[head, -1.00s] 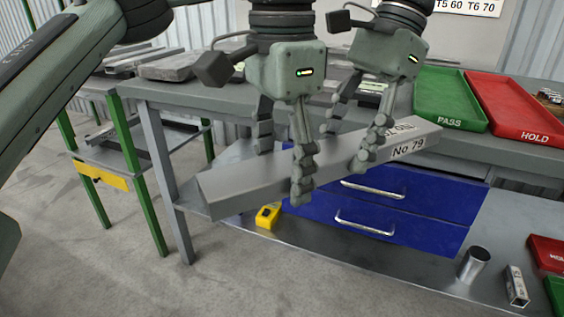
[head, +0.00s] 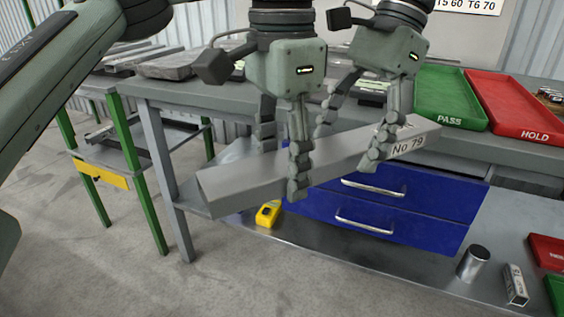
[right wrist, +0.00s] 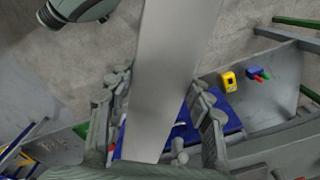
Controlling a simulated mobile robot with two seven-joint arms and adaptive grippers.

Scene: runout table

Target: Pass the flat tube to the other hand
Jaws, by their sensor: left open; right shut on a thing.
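The flat tube (head: 238,185) is a long grey rectangular bar with a "No 79" label near its right end, held above the lower shelf and slightly slanted.
A green PASS tray (head: 450,98) and a red HOLD tray (head: 515,108) lie on the bench at right. Blue drawers (head: 400,205) are behind and below the tube.

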